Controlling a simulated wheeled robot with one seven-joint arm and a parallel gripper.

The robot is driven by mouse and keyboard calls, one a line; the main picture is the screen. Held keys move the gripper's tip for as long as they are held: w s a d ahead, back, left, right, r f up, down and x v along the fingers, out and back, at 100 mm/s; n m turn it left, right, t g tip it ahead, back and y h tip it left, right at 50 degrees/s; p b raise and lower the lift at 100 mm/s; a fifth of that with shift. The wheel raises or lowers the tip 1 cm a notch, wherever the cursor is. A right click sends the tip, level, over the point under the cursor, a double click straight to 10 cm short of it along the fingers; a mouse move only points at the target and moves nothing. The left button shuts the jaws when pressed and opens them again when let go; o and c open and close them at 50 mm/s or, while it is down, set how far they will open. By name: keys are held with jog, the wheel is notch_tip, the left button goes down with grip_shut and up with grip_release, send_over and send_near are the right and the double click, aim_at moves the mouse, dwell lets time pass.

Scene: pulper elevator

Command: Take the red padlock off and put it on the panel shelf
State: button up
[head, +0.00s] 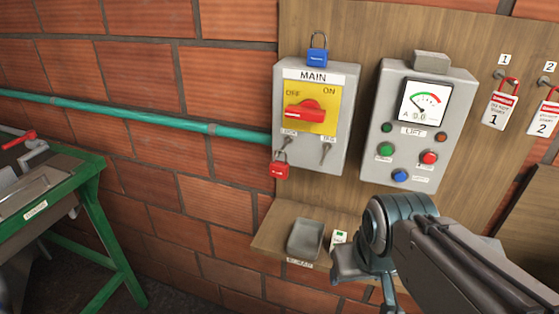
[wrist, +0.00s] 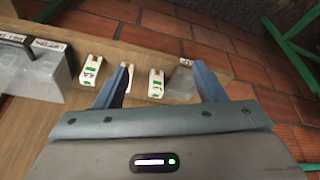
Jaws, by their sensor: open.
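The red padlock (head: 280,167) hangs at the lower left corner of the MAIN switch box (head: 318,155), by the LOCK label. The box's red handle (head: 305,111) sits on a yellow plate between OFF and ON. The panel shelf (head: 268,240) is below the boxes; its wood also shows in the wrist view (wrist: 125,55). My gripper (head: 365,283) is at the shelf's right part, below and right of the padlock and well apart from it. In the wrist view my gripper (wrist: 161,72) is open, its fingers apart above the shelf. The padlock is not seen there.
A grey tray (head: 305,238) and a small white-and-green item (head: 338,238) are on the shelf. A blue padlock (head: 317,54) tops the MAIN box. The LIFT box (head: 415,130) is to its right, then tagged red padlocks (head: 503,100). A green pipe (head: 150,122) runs left.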

jog(key=d+n+h, duration=0.1)
jog(key=n, duration=0.3)
jog(key=n+t+h+b, duration=0.35)
jog(key=n+t, duration=0.55)
jog(key=n, duration=1.8)
send_near(276, 168)
jog(key=w+d, duration=0.2)
jog(key=w+f, duration=0.2)
jog(key=w, duration=0.1)
jog(key=w+f, duration=0.1)
jog(key=w, duration=0.1)
jog(key=shift+w+a+f, duration=0.25)
jog(key=shift+a, duration=0.05)
jog(key=w+d, duration=0.2)
jog(key=d, duration=0.1)
jog(key=shift+f+y+p, duration=0.25)
jog(key=shift+f+p, duration=0.15)
jog(key=shift+w+a+f, duration=0.15)
jog(key=shift+w+a, duration=0.05)
jog(key=shift+a, duration=0.2)
jog(key=c, duration=0.4)
jog(key=shift+s+d, duration=0.15)
jog(key=shift+d, duration=0.15)
jog(key=c, duration=0.6)
jog(key=shift+a, duration=0.15)
